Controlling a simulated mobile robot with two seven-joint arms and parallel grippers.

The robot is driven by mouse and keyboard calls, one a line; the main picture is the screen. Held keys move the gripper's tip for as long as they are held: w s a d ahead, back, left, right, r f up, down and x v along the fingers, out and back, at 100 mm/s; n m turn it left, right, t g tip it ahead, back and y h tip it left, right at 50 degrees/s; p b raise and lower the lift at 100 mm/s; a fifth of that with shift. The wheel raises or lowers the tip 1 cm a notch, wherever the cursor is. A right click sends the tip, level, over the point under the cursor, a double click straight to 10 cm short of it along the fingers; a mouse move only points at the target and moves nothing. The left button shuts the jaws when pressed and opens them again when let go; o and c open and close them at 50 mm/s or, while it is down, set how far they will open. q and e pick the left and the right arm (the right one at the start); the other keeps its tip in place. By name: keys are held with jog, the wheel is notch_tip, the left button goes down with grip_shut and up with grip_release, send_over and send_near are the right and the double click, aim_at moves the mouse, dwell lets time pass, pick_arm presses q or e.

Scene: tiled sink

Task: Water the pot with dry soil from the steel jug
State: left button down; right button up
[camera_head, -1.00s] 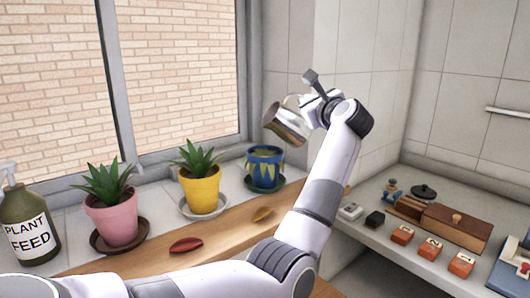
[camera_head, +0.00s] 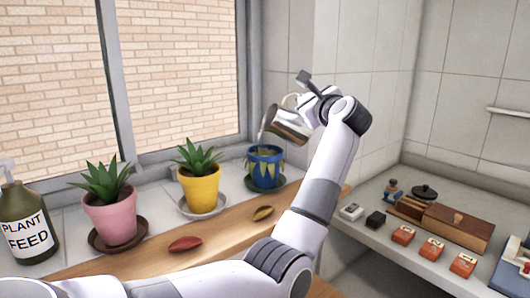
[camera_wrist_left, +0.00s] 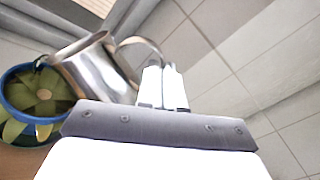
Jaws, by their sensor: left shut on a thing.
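The steel jug (camera_head: 290,123) is tilted with its mouth to the left, above the blue patterned pot (camera_head: 266,168). A thin pale stream (camera_head: 262,132) runs from its lip down to that pot. My left gripper (camera_head: 309,100) is shut on the jug's handle; the jug (camera_wrist_left: 98,68) and gripper (camera_wrist_left: 164,84) also show in the left wrist view. The blue pot (camera_wrist_left: 20,126) there holds a plant with drooping, yellowish-green leaves (camera_wrist_left: 38,98); its soil is mostly hidden. The yellow pot (camera_head: 201,189) and pink pot (camera_head: 112,219) hold upright green plants. My right gripper is out of view.
The pots stand on saucers along the tiled sill below the window. A plant feed bottle (camera_head: 27,225) is at far left. A red leaf (camera_head: 185,244) and a yellowish leaf (camera_head: 262,213) lie on the wooden ledge. A wooden box (camera_head: 450,228) and small items occupy the right counter.

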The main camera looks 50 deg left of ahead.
pick_arm(q)
jog(key=shift+w+d+r, duration=0.1)
jog(key=shift+w+d, duration=0.45)
jog(key=shift+d, duration=0.05)
jog(key=shift+w+d, duration=0.15)
jog(key=shift+w, duration=0.25)
dwell(1.1)
jog(key=w+m, duration=0.1)
jog(key=m, duration=0.1)
jog(key=w+d+f+m, duration=0.1)
jog(key=m, duration=0.1)
jog(key=w+d+m+p, duration=0.1)
jog(key=shift+w+d+f+m, duration=0.15)
jog(key=shift+f+m, duration=0.1)
jog(key=shift+m, duration=0.15)
dwell(1.6)
